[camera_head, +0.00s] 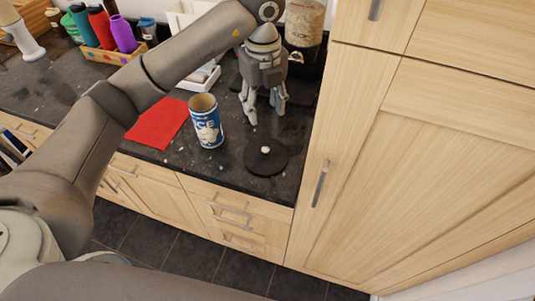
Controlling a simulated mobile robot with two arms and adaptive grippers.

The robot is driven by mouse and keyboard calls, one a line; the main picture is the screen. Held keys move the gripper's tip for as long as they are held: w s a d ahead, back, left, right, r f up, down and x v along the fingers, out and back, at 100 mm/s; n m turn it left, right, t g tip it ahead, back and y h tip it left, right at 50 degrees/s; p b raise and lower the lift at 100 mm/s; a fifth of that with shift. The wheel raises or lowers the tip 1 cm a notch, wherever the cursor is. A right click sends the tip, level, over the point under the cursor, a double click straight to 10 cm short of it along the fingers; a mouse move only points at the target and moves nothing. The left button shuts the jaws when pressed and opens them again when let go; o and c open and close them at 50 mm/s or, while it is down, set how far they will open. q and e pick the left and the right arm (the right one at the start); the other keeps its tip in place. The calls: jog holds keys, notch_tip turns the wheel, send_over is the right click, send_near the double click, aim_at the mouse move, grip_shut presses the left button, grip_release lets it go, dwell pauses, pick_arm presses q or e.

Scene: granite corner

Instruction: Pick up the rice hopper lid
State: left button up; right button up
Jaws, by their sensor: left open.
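A round black lid with a small white knob, the rice hopper lid (265,165), lies flat on the dark granite counter near its front right corner. My left gripper (266,113) points down just behind the lid, its fingers spread and empty, apart from the knob. How high the fingertips are above the counter is hard to tell. A clear hopper with pale grains (304,22) stands at the back right, behind the gripper, its top cut off by the frame. My right gripper is not in view.
An open blue and white can (207,125) stands left of the lid, beside a red cloth (158,124). A tall wooden cabinet (400,170) closes off the right side. White trays are partly hidden behind my arm.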

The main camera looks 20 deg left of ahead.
pick_arm(q)
jog(key=b, duration=0.4)
send_over(266, 149)
notch_tip(266, 149, down, 5)
jog(key=f, duration=0.2)
jog(key=f+p, duration=0.1)
jog(key=f, duration=0.2)
jog(key=shift+w+a+f, duration=0.1)
jog(key=shift+a+f, duration=0.1)
jog(key=shift+f, duration=0.1)
jog(key=f+p, duration=0.1)
jog(key=f, duration=0.1)
jog(key=f+p, duration=0.1)
jog(key=f, duration=0.1)
jog(key=shift+s+d, duration=0.15)
jog(key=shift+s, duration=0.05)
jog(key=shift+w+f, duration=0.1)
jog(key=shift+f, duration=0.55)
grip_shut()
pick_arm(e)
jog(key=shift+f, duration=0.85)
